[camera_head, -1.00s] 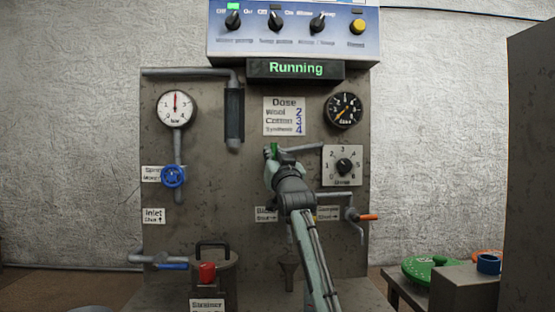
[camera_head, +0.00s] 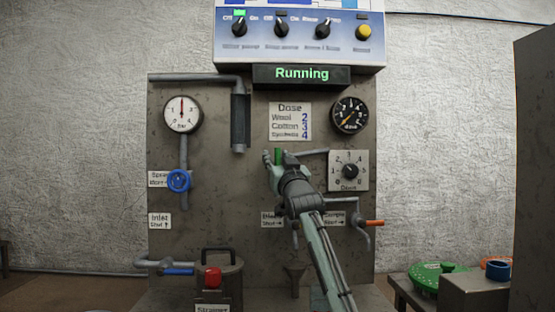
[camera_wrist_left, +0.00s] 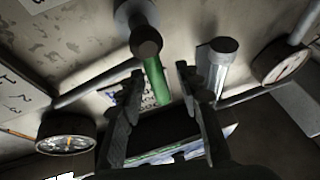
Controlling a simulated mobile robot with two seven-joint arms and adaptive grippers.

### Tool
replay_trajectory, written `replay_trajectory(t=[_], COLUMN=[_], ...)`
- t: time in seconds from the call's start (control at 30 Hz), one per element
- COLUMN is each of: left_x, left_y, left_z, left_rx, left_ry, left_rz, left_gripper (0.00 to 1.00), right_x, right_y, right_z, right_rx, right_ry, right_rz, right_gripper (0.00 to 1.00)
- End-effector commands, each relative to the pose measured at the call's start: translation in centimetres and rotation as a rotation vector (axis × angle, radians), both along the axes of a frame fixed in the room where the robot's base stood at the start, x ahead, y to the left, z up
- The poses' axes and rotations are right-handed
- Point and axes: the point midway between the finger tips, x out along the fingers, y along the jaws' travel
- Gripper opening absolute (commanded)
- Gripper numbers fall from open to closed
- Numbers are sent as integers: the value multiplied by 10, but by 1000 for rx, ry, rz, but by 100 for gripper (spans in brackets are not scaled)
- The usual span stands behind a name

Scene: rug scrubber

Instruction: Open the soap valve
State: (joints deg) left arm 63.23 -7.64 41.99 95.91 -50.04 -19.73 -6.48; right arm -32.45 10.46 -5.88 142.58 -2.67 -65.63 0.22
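The soap valve appears to be the green lever (camera_head: 278,155) in the middle of the grey panel, below the dose card; no label for it is readable. In the left wrist view the green handle (camera_wrist_left: 157,80) sticks out from a dark round hub on a pipe. My left gripper (camera_head: 272,160) is at the handle in the head view. In the left wrist view its two dark fingers are apart, with the handle showing between their tips. I cannot tell whether either finger touches it. The gripper and wrist hide part of the pipework. My right gripper is not in view.
A dose dial (camera_head: 350,171) and an orange-handled valve (camera_head: 374,223) are right of my arm. A blue handwheel (camera_head: 178,180) is on the left. A strainer with a red knob (camera_head: 212,277) stands below. The sign (camera_head: 301,74) reads "Running". A sight tube (camera_head: 240,122) hangs nearby.

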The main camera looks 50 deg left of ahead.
Motion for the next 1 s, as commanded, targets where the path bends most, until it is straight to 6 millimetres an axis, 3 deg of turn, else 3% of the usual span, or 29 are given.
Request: replay_trajectory(t=[0.37, 0.8, 1.0], left_x=[-4, -43, -53], left_y=[-10, -81, -95], left_z=[-5, -38, -45], left_rx=[2, 0, 1], left_ry=[1, 1, 1], left_rz=[0, -2, -1], left_gripper=[35, 35, 35], right_x=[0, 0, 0], right_y=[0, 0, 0], right_z=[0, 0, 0], right_rx=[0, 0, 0], right_ry=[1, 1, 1], right_rz=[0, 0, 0], right_gripper=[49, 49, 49])
